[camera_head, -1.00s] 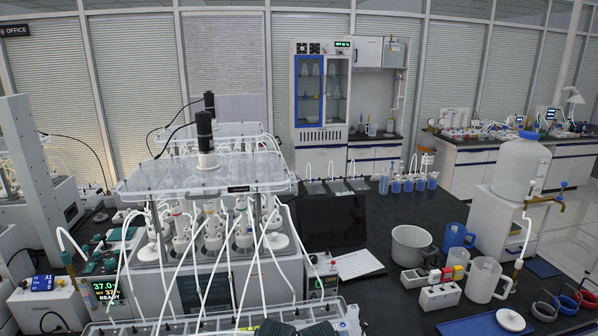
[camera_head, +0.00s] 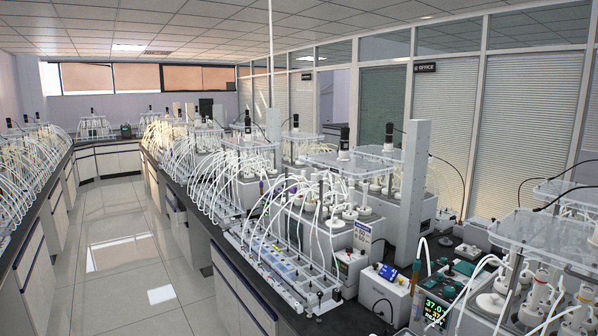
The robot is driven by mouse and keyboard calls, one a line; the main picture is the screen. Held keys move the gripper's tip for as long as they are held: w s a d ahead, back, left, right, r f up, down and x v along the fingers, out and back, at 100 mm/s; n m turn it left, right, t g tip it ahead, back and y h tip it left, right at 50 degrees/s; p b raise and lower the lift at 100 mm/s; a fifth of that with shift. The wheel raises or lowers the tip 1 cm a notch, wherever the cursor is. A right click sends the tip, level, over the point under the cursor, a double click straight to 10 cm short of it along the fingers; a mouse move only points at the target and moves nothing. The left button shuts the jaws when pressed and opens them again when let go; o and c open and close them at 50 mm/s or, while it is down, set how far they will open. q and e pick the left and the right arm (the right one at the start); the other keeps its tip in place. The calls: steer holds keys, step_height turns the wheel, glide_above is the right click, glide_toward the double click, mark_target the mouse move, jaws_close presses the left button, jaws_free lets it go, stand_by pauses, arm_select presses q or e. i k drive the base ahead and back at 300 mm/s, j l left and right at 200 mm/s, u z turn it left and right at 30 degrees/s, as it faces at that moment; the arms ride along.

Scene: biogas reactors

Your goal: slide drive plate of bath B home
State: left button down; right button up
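Several baths carry clear drive plates with black-topped motors, and I cannot tell which one is bath B. The nearest clear plate (camera_head: 548,238) is cut off by the right edge, above a bath with white bottles and tubes. Another clear plate (camera_head: 330,160) with an upright motor (camera_head: 345,142) sits over a bath in the middle of the view. A tall grey column (camera_head: 412,190) stands just right of it. How each plate is seated cannot be made out. Neither of my grippers is in view.
A controller with a lit display (camera_head: 438,310) and a white box with a blue screen (camera_head: 384,290) stand near the bench front. A tubing rack (camera_head: 290,270) lines the bench edge. The tiled aisle floor (camera_head: 125,255) at left is clear.

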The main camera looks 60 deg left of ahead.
mark_target(342, 162)
steer(key=u, duration=1.8)
steer(key=i+j+z, duration=0.15)
steer(key=i+j, duration=0.15)
steer(key=i+j+z, duration=0.15)
steer(key=i+j, duration=0.15)
steer(key=i+j+z, duration=0.15)
steer(key=i+j, duration=0.15)
steer(key=i+j+z, duration=0.15)
steer(key=j, duration=0.35)
steer(key=i+j+z, duration=0.15)
steer(key=i+j, duration=0.15)
steer(key=j, duration=0.15)
steer(key=i+j+z, duration=0.2)
steer(key=j, duration=0.25)
